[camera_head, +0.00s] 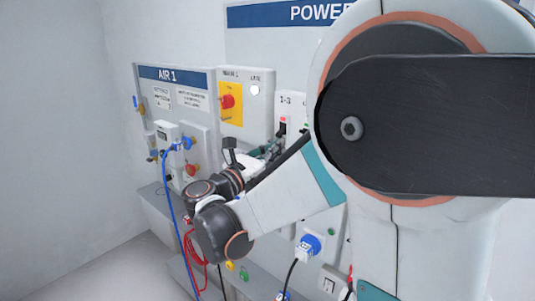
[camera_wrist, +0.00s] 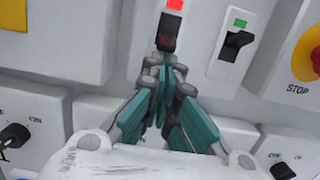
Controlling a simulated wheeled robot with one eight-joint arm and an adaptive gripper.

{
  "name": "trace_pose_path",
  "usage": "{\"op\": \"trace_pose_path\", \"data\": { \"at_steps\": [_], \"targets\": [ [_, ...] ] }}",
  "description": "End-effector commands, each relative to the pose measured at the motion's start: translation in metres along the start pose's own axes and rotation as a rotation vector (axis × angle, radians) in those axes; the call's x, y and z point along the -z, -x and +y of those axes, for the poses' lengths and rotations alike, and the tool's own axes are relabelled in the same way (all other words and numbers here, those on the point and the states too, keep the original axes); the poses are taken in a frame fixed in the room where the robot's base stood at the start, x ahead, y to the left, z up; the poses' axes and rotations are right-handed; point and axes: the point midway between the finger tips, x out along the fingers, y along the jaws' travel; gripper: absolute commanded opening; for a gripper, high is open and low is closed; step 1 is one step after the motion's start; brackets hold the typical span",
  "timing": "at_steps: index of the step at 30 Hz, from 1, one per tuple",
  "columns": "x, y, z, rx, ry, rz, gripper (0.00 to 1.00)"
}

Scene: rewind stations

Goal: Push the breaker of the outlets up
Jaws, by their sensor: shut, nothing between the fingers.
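A breaker with a black lever (camera_wrist: 168,32) below a red indicator (camera_wrist: 174,4) is at the top middle of the wrist view. In the head view the same breaker (camera_head: 283,127) shows on a white box marked I-3. My gripper (camera_wrist: 165,62) is shut and empty, its teal-padded fingers pointing at the panel. Its tips are just below the black lever; I cannot tell whether they touch it. A second breaker (camera_wrist: 236,42) with a green indicator is to the right. No label naming the outlets is readable. My gripper (camera_head: 277,145) is partly hidden in the head view.
A red STOP button (camera_wrist: 314,60) on yellow is right of the breakers. A red rotary switch (camera_head: 229,101) on a yellow plate is left of them. Black-handled knobs (camera_wrist: 14,136) are below. The AIR 1 panel (camera_head: 205,78) and a blue hose (camera_head: 167,190) are at left.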

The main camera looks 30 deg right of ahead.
Motion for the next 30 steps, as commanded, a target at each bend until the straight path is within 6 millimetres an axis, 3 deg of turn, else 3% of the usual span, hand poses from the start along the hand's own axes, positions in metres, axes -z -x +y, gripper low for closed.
{"op": "trace_pose_path", "data": {
  "at_steps": [30],
  "targets": [
    [-0.0084, 0.0051, 0.0003, 0.0, 0.0, 0.128, 0.0]
  ]
}}
